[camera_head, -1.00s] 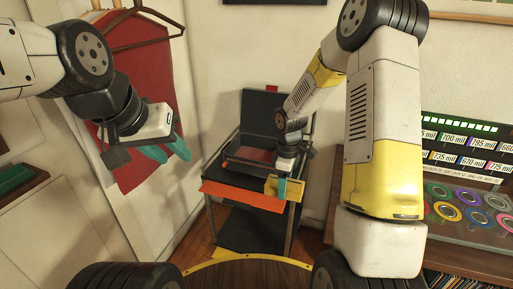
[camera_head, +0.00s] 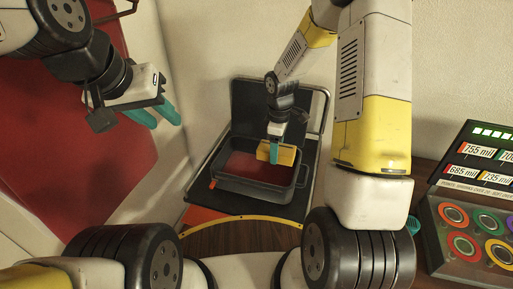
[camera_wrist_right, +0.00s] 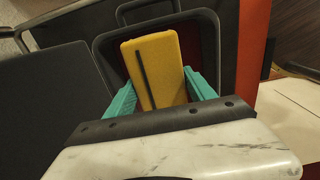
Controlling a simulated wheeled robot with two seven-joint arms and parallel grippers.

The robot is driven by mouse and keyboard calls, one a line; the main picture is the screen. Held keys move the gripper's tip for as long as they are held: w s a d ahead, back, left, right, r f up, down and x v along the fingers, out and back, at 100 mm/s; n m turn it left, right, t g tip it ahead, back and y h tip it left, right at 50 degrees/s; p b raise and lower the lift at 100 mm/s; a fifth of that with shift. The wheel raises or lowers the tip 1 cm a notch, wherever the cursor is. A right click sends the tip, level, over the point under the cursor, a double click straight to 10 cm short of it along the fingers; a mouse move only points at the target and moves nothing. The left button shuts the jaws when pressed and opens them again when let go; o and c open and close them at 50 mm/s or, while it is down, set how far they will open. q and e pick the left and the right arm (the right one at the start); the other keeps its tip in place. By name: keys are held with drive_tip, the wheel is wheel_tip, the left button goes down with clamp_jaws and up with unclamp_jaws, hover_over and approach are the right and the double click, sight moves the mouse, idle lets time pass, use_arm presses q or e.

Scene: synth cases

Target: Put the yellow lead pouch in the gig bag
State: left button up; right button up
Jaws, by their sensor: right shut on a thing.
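The yellow lead pouch (camera_head: 283,154) is held in my right gripper (camera_head: 276,153), whose teal fingers are shut on it. In the right wrist view the pouch (camera_wrist_right: 153,70) sits between the teal fingers (camera_wrist_right: 160,92) and has a dark slit along it. The gig bag (camera_head: 250,190) is a dark, open case with a red lining, its lid raised behind. The pouch appears over the bag's opening, near its back right part; I cannot tell whether it touches the lining. My left gripper (camera_head: 155,115) is up at the left, away from the bag, with its teal fingers apart and nothing between them.
A panel with coloured rings (camera_head: 470,235) and a lit sign (camera_head: 480,160) stand at the right. An orange sheet (camera_head: 200,215) shows under the bag's front left. A round wooden top (camera_head: 235,238) lies in front.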

sight(275, 177)
wheel_tip(275, 177, down, 10)
drive_tip(key=shift+r, duration=0.25)
drive_tip(key=shift+f, duration=0.1)
drive_tip(key=o, duration=1.5)
drive_tip(key=shift+c, duration=0.2)
